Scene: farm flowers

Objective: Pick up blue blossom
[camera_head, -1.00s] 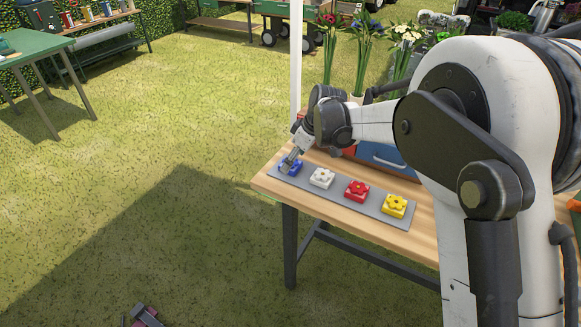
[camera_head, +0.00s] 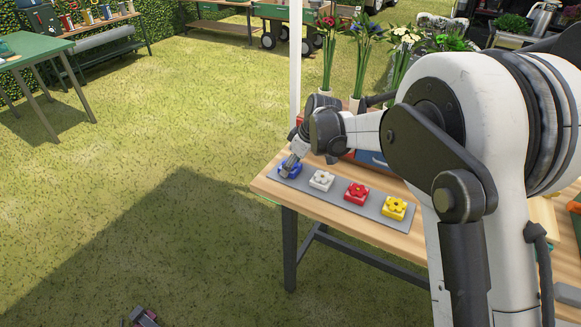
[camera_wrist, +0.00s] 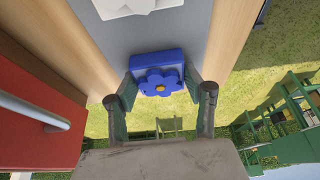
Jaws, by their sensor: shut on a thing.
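In the head view the blue blossom (camera_head: 289,171) is at the left end of the strip, partly covered by my gripper (camera_head: 288,168), which tilts down from the upper right. I cannot tell whether the blossom is clear of its block.
White (camera_head: 321,180), red (camera_head: 357,192) and yellow (camera_head: 394,208) blossoms on blocks stand in a row on the grey strip (camera_head: 341,200). The wooden table (camera_head: 268,183) ends just left of the strip. Tall flowers (camera_head: 329,60) stand behind. A red drawer (camera_wrist: 40,115) is close by in the wrist view.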

